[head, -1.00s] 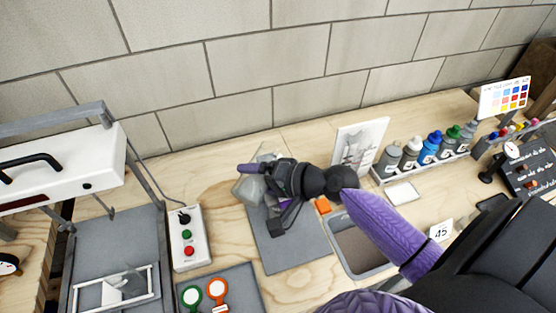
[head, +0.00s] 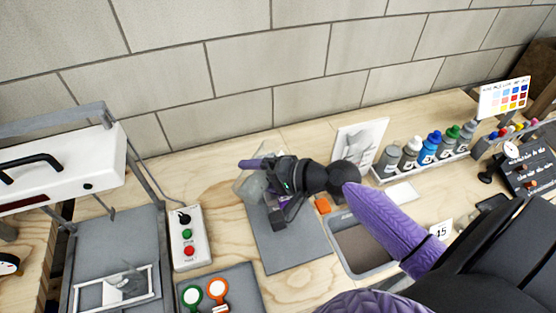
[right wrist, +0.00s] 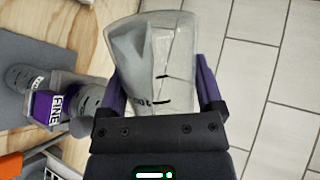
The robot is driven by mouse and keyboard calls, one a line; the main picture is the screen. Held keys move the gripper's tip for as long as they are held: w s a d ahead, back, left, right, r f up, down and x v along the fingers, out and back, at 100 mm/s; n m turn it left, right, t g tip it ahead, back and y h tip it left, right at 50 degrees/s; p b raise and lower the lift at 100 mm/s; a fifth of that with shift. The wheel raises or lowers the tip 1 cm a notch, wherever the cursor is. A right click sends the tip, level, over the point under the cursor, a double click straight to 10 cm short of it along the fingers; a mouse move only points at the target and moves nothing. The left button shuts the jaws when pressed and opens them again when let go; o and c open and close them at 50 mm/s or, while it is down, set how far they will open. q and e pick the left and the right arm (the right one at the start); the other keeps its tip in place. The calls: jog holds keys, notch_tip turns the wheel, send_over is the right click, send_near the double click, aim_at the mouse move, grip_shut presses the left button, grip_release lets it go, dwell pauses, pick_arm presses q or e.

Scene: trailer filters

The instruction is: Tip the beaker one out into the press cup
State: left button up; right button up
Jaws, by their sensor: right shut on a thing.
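My right gripper (head: 264,182) is shut on a clear beaker, its purple fingers on either side. In the right wrist view the beaker (right wrist: 180,48) lies between the fingertips (right wrist: 160,90), with dark marks on its wall and a grey, slanted mass inside. In the head view the beaker (head: 247,187) shows partly behind the gripper, above the back of a grey mat. Beside it in the wrist view are grey rounded vessels (right wrist: 84,122) and a purple block (right wrist: 44,108) marked FINE. I cannot tell which is the press cup. My left gripper is not in view.
A grey mat (head: 290,250) lies under my right gripper, with a grey tray (head: 365,250) to its right. A control box (head: 188,238) and a press frame (head: 110,240) stand left. Several bottles (head: 430,147) line the back right. A brick wall closes the back.

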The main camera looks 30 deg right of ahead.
aim_at(268, 150)
jog(key=shift+w+d+r+m+g+y+p, duration=0.2)
jog(key=shift+d+r+m+y+p, duration=0.15)
jog(key=shift+r+m+y, duration=0.3)
jog(key=shift+w+d+r+m+g+y+p, duration=0.1)
jog(key=shift+w+d+r+m+y+p, duration=0.25)
jog(key=shift+r+m, duration=0.5)
dwell(2.5)
jog(key=shift+w+d+r+m+y, duration=0.15)
jog(key=shift+d+r+m+y, duration=0.25)
jog(key=shift+m, duration=0.3)
jog(key=shift+w+d+r+m+y, duration=0.1)
jog(key=shift+d+r+m+y, duration=0.2)
jog(key=shift+m+y, duration=0.3)
dwell(1.4)
jog(key=shift+w+d+r+m, duration=0.25)
jog(key=shift+d+m, duration=0.2)
jog(key=shift+m, duration=0.25)
dwell(0.6)
